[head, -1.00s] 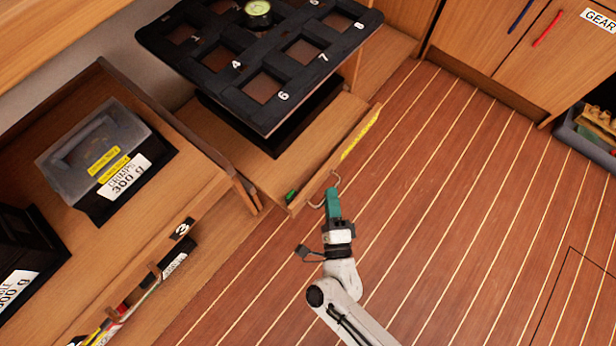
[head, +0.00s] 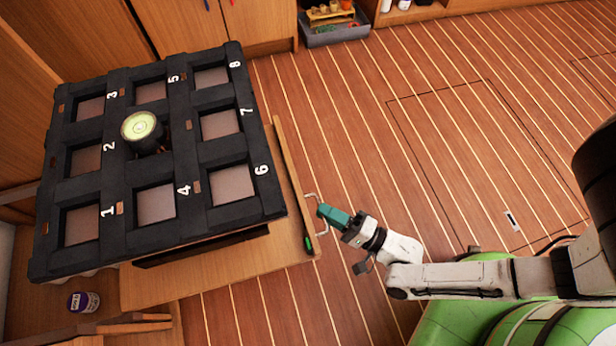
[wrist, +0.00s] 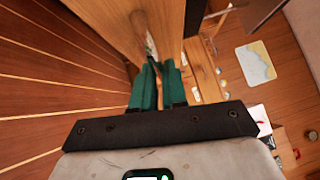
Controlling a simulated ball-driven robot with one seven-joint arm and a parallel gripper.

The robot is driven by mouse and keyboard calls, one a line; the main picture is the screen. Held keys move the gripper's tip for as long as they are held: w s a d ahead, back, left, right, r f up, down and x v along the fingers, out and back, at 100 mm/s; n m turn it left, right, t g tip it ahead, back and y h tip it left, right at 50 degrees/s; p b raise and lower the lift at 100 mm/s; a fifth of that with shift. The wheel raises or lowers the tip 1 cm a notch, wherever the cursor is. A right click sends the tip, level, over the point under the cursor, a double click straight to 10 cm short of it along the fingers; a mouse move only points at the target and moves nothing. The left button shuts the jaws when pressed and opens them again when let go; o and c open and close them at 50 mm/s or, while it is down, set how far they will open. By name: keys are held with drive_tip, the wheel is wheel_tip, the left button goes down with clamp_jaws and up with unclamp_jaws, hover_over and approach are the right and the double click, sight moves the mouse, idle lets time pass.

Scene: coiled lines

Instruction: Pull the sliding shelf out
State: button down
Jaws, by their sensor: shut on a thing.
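The sliding shelf (head: 215,262) is a wooden board standing out from the cabinet. A black grid rack (head: 181,214) with numbered square openings sits on it. A thin metal handle (head: 309,203) is on the shelf's front edge; the wrist view shows the handle (wrist: 149,44) running between the green fingertips. My gripper (head: 323,210) is shut on this handle. Its fingers also show in the wrist view (wrist: 157,72). The fingertips hide part of the handle.
A grey bin (head: 335,30) stands by the far cabinets. The striped wooden floor (head: 400,150) in front of the shelf is open.

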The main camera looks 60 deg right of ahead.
drive_tip(key=shift+s+d+r, duration=0.1)
drive_tip(key=shift+s+d, duration=0.45)
drive_tip(key=shift+d, duration=0.2)
drive_tip(key=c, duration=1.2)
unclamp_jaws()
drive_tip(key=shift+o, duration=0.2)
